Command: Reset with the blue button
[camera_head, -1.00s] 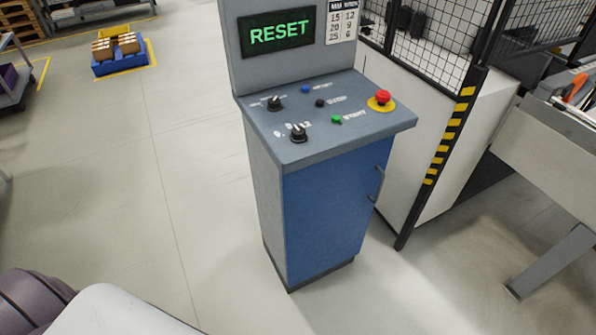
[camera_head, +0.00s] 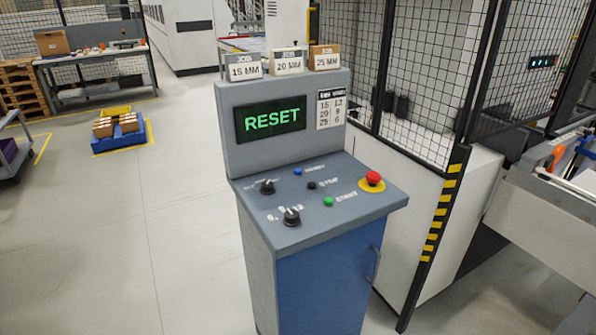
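The control console (camera_head: 300,235) stands upright in the middle of the head view, with a blue front door. The blue button (camera_head: 298,171) sits at the back of its sloped panel. A black button (camera_head: 311,185) and a green button (camera_head: 328,201) lie in front of it. A red emergency knob (camera_head: 373,178) on a yellow ring is at the right, and two black rotary knobs (camera_head: 291,216) are at the left. The display (camera_head: 271,121) reads RESET in green. Neither gripper is in view.
Three job cards (camera_head: 289,62) for 15, 20 and 25 mm stand on top of the console. A mesh fence (camera_head: 425,100) with a yellow-striped post (camera_head: 437,225) is close on the right. A blue pallet (camera_head: 119,137) with boxes lies at left. The floor (camera_head: 185,210) left of the console is clear.

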